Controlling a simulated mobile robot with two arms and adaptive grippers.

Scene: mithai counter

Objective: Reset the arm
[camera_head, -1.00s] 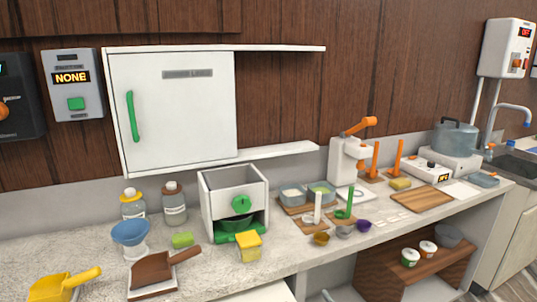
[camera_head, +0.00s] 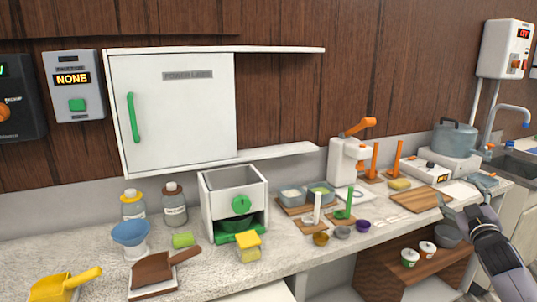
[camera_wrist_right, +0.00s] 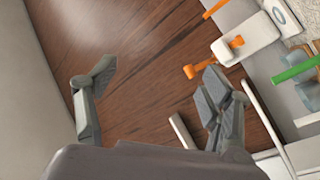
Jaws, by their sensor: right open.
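My right gripper (camera_head: 464,194) shows at the right of the head view, with its arm coming up from the lower right corner. Its two fingers are spread apart with nothing between them, in front of the counter's right part near the sink. In the right wrist view the open fingers (camera_wrist_right: 153,85) stand wide apart, with brown wood paneling behind them. My left gripper is not in view.
The counter (camera_head: 95,250) holds a white machine with a green knob (camera_head: 240,203), an orange-handled press (camera_head: 345,160), a cutting board (camera_head: 420,199) and a pot (camera_head: 455,138). A white cabinet (camera_head: 180,120) hangs above. A wooden shelf (camera_head: 385,270) below holds tubs.

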